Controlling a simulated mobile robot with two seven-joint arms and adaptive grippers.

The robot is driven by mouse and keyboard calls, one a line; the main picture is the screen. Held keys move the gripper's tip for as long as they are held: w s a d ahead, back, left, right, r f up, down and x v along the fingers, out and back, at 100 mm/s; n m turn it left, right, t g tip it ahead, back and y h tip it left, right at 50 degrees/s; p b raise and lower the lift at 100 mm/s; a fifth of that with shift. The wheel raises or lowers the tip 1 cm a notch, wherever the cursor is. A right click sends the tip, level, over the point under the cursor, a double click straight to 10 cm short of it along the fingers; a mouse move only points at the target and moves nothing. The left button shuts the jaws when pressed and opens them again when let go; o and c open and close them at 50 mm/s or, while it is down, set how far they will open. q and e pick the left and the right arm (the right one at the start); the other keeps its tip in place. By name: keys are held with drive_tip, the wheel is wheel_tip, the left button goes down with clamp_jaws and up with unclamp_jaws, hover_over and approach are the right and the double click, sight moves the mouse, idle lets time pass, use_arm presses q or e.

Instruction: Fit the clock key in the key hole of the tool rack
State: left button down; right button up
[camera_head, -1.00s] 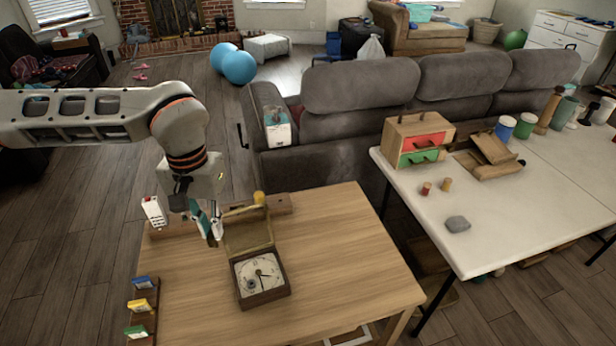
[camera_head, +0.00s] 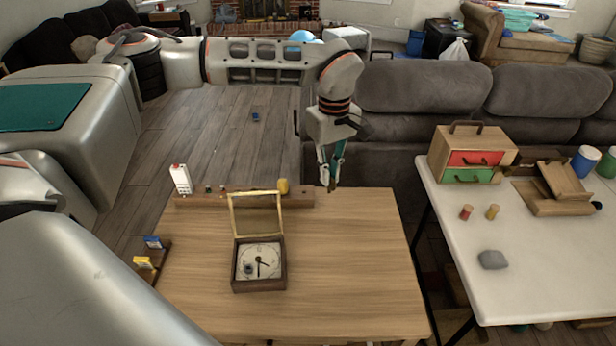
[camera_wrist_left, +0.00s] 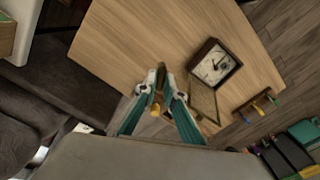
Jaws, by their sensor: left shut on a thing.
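My left gripper (camera_head: 332,178) is above the table's back right part, just right of the wooden strip's end. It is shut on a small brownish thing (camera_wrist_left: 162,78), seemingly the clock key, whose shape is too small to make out. A wooden strip (camera_head: 225,201), likely the tool rack, lies along the table's back edge with a white box, small pegs and a yellow cylinder (camera_head: 283,186); I cannot make out the key hole. The clock (camera_head: 259,264) stands in front with its lid raised; it also shows in the wrist view (camera_wrist_left: 214,66). My right gripper is out of view.
A small rack (camera_head: 149,272) with coloured pieces stands at the wooden table's left edge. The table's right part (camera_head: 350,270) is bare. A white table (camera_head: 530,255) with a drawer box (camera_head: 468,153) stands at the right. A grey sofa (camera_head: 420,95) is behind.

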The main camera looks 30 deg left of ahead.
use_arm(q)
drive_tip(key=w+a+f+n+b, duration=0.3)
drive_tip(key=w+a+f+n, duration=0.3)
drive_tip(key=n, duration=0.9)
drive_tip(key=w+a+f+n+b, duration=0.4)
drive_tip(key=a+f+n, duration=0.5)
drive_tip(key=n, duration=0.6)
drive_tip(key=shift+w+a, duration=0.15)
drive_tip(key=shift+w, duration=0.85)
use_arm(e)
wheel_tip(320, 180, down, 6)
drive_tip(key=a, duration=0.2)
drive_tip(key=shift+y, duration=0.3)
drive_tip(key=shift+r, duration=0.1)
use_arm(q)
drive_tip(key=shift+f, duration=1.3)
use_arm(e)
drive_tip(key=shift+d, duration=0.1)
